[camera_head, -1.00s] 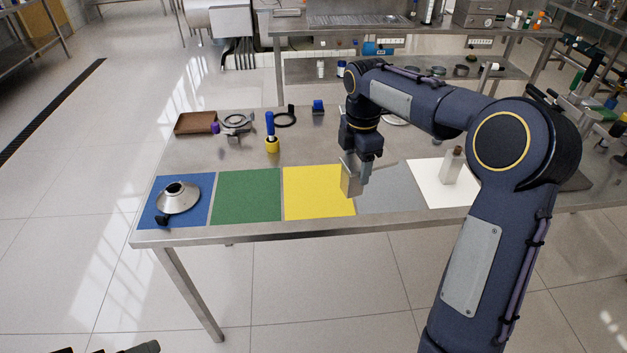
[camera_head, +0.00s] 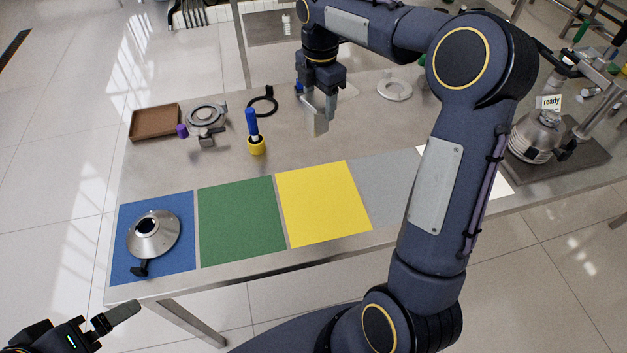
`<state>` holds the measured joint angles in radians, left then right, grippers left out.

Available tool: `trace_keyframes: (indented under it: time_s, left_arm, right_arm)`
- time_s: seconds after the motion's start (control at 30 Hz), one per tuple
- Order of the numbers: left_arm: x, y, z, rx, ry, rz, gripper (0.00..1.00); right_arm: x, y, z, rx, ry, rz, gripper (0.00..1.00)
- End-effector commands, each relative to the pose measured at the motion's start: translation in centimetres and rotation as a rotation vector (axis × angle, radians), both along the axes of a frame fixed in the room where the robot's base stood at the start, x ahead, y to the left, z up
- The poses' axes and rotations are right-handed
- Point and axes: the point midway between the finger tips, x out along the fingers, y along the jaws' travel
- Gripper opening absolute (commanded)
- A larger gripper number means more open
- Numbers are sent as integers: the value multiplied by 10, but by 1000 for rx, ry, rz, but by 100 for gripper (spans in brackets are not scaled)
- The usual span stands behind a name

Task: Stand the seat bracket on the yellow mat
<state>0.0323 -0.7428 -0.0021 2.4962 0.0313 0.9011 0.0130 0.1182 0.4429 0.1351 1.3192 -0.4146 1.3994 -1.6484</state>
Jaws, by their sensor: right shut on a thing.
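A pale, angular metal piece (camera_head: 319,122), which looks like the seat bracket, hangs below my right gripper (camera_head: 313,100). The jaws are shut on it, and it appears to be above the back part of the steel table. The gripper's fingers are largely hidden. The yellow mat (camera_head: 323,204) lies flat and bare at the table's front, nearer the camera than the piece. My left gripper (camera_head: 112,318) is at the lower left, beyond the table's front edge; its jaw gap cannot be made out.
A metal cone (camera_head: 153,236) sits on the blue mat (camera_head: 180,264). The green (camera_head: 240,220) and grey (camera_head: 385,185) mats are bare. A ring-shaped part (camera_head: 207,116), brown tray (camera_head: 154,122) and black ring (camera_head: 263,105) lie farther back.

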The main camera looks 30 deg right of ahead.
Motion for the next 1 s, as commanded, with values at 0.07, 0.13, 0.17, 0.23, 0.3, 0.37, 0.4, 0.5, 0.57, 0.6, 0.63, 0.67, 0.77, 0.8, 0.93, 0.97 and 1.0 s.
trace_keyframes:
  time_s: [0.07,0.13,0.17,0.23,0.3,0.37,0.4,0.5,0.57,0.6,0.63,0.67,0.77,0.8,0.93,0.97,1.0]
  left_arm:
    - [0,0,0,0,0,0,100]
    - [0,0,2,0,0,0,100]
    - [0,0,2,0,0,0,100]
    - [0,0,4,0,0,0,100]
    - [0,0,6,0,0,0,100]
    - [0,0,6,0,0,0,100]
    - [0,0,6,0,1,0,100]
    - [0,0,7,0,0,0,100]
    - [0,0,8,0,0,0,100]
    - [0,0,8,0,0,0,100]
    - [0,0,8,0,0,0,100]
    - [0,0,8,0,0,0,100]
    - [0,0,8,0,0,0,100]
    - [0,0,8,0,0,0,100]
    - [0,0,7,0,0,0,100]
    - [0,0,7,0,0,0,100]
    - [0,0,7,0,0,0,100]
  right_arm:
    - [-15,6,-5,0,2,3,26]
    - [-30,14,-12,0,3,4,26]
    - [-37,17,-16,0,3,3,26]
    - [-53,24,-23,0,3,3,26]
    - [-69,32,-31,1,3,4,26]
    - [-81,38,-39,0,4,3,26]
    - [-86,40,-49,0,5,2,26]
    - [-100,46,-68,-1,5,2,26]
    - [-106,49,-76,0,4,2,26]
    - [-109,51,-81,1,3,1,26]
    - [-111,52,-83,1,3,0,26]
    - [-112,53,-86,1,2,0,26]
    - [-116,54,-91,0,2,1,26]
    - [-118,56,-94,0,2,1,26]
    - [-121,57,-113,0,6,1,26]
    - [-120,57,-117,0,4,1,26]
    - [-120,57,-121,0,5,1,26]
